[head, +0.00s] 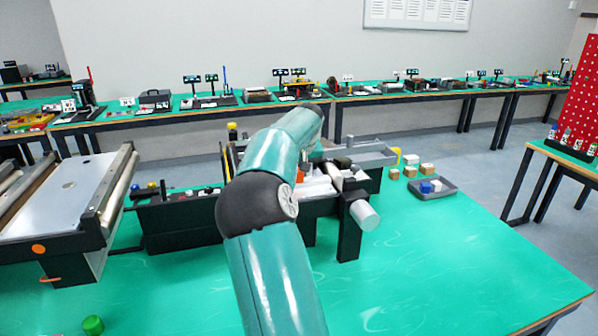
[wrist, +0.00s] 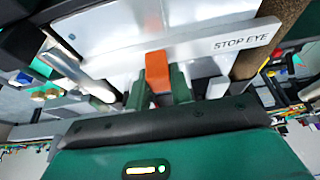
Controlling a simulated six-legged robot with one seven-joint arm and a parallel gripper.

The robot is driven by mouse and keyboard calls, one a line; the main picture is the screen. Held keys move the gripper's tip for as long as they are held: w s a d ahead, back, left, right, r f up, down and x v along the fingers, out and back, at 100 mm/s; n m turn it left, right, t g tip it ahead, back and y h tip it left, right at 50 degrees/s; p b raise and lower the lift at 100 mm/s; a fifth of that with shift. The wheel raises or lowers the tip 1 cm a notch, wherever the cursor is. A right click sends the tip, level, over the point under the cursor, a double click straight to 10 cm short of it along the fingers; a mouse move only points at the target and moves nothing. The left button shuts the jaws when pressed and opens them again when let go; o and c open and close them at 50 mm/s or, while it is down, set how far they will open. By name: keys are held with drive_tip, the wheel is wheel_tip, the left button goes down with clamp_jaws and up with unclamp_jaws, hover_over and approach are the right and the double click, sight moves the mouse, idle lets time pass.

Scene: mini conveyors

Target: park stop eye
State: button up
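A pale bar lettered STOP EYE (wrist: 215,43) crosses the upper part of the wrist view. An orange block (wrist: 158,70) stands in front of this bar. My gripper (wrist: 160,88) has its dark green fingers on both sides of the orange block, close against it, and looks shut on it. Whether the block touches the bar I cannot tell. In the head view my teal arm reaches over the middle conveyor, and a small orange spot (head: 300,175) shows beside it. My fingers are hidden there by the arm.
A wide conveyor (head: 60,205) stands at the left. A grey tray (head: 443,190) with small blocks, and several loose cubes, lie right of the middle conveyor. A green cylinder (head: 93,325) is at the front left. The green table's front right (head: 450,270) is clear.

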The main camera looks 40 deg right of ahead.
sight(327, 177)
clamp_jaws()
drive_tip(key=s+d, duration=0.1)
drive_tip(key=d, duration=0.1)
drive_tip(key=s+d, duration=0.2)
drive_tip(key=d, duration=0.1)
drive_tip(key=s+d, duration=0.1)
drive_tip(key=d, duration=0.2)
drive_tip(key=shift+s, duration=0.2)
drive_tip(key=o, duration=0.7)
unclamp_jaws()
drive_tip(key=shift+s+d, duration=0.1)
drive_tip(key=shift+o, duration=0.2)
drive_tip(key=shift+a+r, duration=0.2)
drive_tip(key=shift+r, duration=0.15)
drive_tip(key=v, duration=1.3)
drive_tip(key=shift+s, duration=0.1)
